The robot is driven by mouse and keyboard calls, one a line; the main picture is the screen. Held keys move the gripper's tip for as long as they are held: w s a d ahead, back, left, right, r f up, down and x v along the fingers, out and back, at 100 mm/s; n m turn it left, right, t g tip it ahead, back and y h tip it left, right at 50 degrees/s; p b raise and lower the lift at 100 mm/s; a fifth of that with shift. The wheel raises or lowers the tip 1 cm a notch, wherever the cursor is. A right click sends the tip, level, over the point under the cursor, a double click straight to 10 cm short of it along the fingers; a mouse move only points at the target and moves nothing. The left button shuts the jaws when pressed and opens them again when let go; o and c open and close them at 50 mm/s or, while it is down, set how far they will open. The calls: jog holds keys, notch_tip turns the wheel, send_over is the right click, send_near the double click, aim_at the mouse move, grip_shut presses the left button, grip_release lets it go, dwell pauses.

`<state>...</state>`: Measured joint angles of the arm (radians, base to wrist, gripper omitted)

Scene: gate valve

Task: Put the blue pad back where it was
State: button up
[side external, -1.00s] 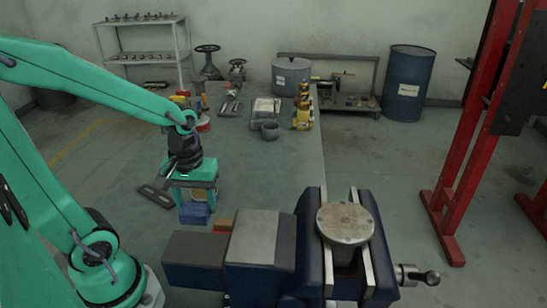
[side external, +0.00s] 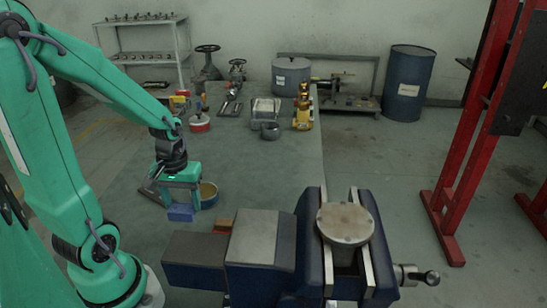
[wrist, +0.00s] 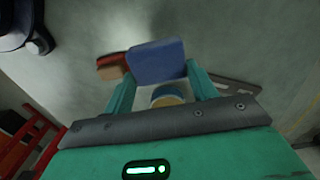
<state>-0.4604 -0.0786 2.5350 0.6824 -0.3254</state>
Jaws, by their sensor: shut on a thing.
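The blue pad (side external: 181,212) is held between the fingers of my gripper (side external: 182,204), which points down over the grey-green bench. In the wrist view the pad (wrist: 157,62) sits at the fingertips, its broad face showing. I cannot tell whether its underside touches the bench. A round blue tin (side external: 209,195) with tan contents stands just right of the gripper in the side view. The wrist view shows the tin (wrist: 167,96) beyond the gap between the fingers.
A small orange-brown block (side external: 223,226) lies right of the pad, by the blue vise (side external: 310,250). A flat slotted metal plate (wrist: 238,87) lies near the gripper. Farther back stand a grey cup (side external: 270,131) and yellow bottles (side external: 303,112). The middle of the bench is clear.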

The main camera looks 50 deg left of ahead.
aim_at(178, 210)
jog(key=shift+s+a+f, duration=0.1)
jog(key=shift+a+f, duration=0.35)
jog(key=shift+a, duration=0.3)
jog(key=shift+a+f, duration=0.45)
jog(key=shift+a, duration=0.35)
jog(key=shift+s+a+f, duration=0.1)
jog(key=shift+a+f, duration=0.35)
jog(key=shift+a, duration=0.3)
jog(key=shift+f, duration=0.1)
jog(key=shift+f, duration=1.9)
jog(key=shift+f, duration=0.15)
jog(key=o, duration=0.9)
jog(key=shift+r, duration=6.2)
jog(key=shift+d, duration=0.1)
